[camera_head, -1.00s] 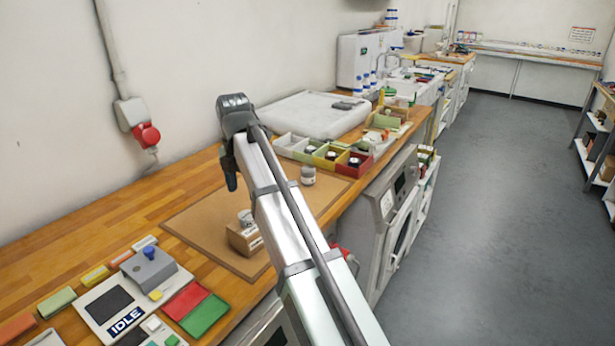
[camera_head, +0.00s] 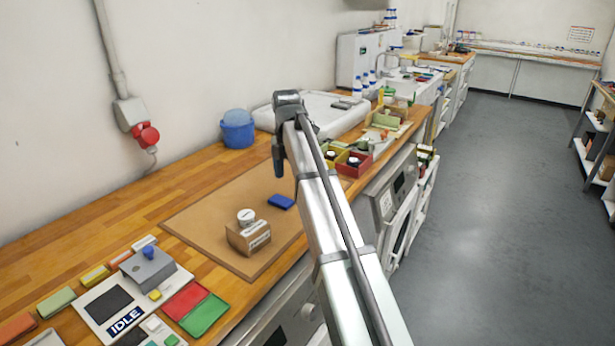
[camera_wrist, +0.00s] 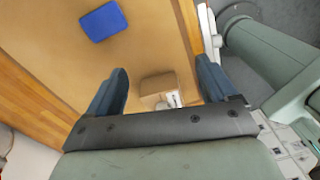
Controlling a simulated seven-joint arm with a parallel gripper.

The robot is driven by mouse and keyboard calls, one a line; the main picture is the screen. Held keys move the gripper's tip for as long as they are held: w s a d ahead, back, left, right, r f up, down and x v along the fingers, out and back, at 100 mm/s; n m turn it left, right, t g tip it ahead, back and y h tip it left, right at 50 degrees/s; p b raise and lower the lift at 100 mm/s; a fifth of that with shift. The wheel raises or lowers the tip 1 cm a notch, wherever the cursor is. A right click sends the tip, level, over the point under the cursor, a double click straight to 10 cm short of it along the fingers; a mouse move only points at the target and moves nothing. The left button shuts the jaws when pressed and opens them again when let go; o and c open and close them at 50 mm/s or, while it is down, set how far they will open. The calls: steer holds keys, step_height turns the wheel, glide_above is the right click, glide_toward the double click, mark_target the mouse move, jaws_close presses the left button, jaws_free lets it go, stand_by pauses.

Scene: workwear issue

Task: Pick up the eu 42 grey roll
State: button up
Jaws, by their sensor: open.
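In the head view, a short round grey-white roll (camera_head: 246,216) sits at a small cardboard box (camera_head: 248,238) on the brown mat; whether it rests on or in the box is unclear. Its lettering is too small to read, so I cannot confirm it is the eu 42 grey one. In the wrist view, the box (camera_wrist: 158,84) shows with a pale label beyond and between the fingers of my gripper (camera_wrist: 161,68). My gripper is open, with nothing held between its fingers. The arm covers part of the mat in the head view.
A blue flat block (camera_head: 281,201) lies on the brown mat (camera_head: 205,218); it also shows in the wrist view (camera_wrist: 103,21). A blue bucket (camera_head: 237,128) stands near the wall. Coloured bins (camera_head: 352,163) are behind the arm. A scale-like IDLE device (camera_head: 125,298) is at front left.

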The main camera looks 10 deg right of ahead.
steer(key=w+d+m, duration=0.2)
steer(key=w+d, duration=0.3)
steer(key=w, duration=0.5)
steer(key=w+d+m, duration=0.3)
steer(key=w+d, duration=0.1)
steer(key=w, duration=0.7)
steer(key=shift+t, duration=0.3)
steer(key=f, duration=1.3)
steer(key=shift+d+f, duration=0.1)
steer(key=shift+d, duration=0.15)
steer(key=shift+c, duration=0.3)
steer(key=c, duration=1.1)
